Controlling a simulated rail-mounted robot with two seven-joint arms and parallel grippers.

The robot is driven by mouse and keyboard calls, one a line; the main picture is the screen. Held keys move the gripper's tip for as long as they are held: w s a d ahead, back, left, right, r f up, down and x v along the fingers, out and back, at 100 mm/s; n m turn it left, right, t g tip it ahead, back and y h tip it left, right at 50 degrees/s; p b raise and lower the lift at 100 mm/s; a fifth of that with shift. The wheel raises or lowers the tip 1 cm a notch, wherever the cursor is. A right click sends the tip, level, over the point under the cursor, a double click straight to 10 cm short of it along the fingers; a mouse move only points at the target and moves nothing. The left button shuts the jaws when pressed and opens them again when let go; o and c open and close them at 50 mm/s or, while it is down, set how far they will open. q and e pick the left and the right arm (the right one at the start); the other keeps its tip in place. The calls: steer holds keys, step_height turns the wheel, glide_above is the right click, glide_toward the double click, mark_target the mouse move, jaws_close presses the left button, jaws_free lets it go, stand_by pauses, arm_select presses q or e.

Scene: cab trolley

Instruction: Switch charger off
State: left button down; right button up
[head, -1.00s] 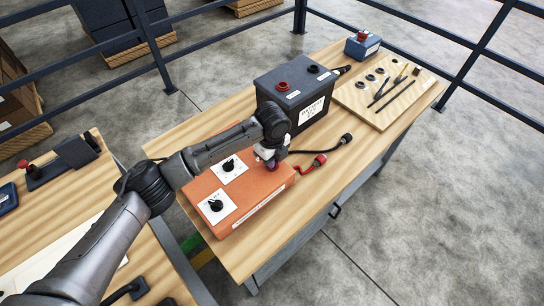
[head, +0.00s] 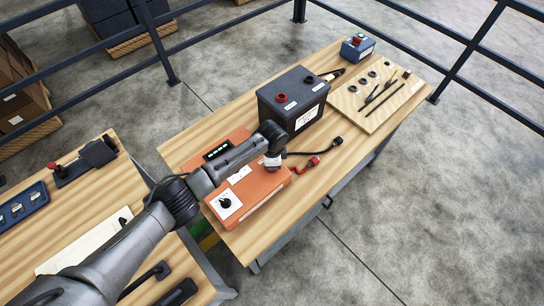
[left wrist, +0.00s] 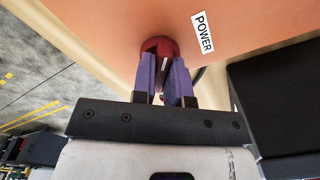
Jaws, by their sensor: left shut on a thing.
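The charger (head: 265,188) is an orange box on the wooden bench. One black knob (head: 226,203) on a white plate shows near its front end, and a small lit display (head: 217,152) shows behind my arm. In the left wrist view, a white label reading POWER (left wrist: 203,33) sits beside a round red part (left wrist: 157,46) on the orange face. My left gripper (left wrist: 163,68) has its purple fingers shut on this red part. In the head view my left gripper (head: 272,163) is at the charger's far end, and my arm hides part of the top.
A dark battery (head: 292,100) stands behind the charger. Cables with a red clamp (head: 313,161) and a black clamp (head: 336,141) lie to its right. A wooden board (head: 405,92) with tools and a blue box (head: 358,48) are at the bench's far end.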

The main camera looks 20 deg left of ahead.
arm_select(q)
steer(key=n+p, duration=0.3)
steer(key=n, duration=0.1)
steer(key=shift+r, duration=0.2)
steer(key=n+p, duration=0.1)
steer(key=n, duration=0.1)
steer(key=shift+n+p, duration=0.3)
steer(key=shift+n, duration=0.1)
steer(key=shift+f+n, duration=0.1)
steer(key=shift+n, duration=0.2)
steer(key=c, duration=1.1)
jaws_free()
steer(key=shift+f, duration=0.1)
steer(key=shift+c, duration=0.2)
step_height(320, 180, up, 14)
steer(key=p, duration=0.1)
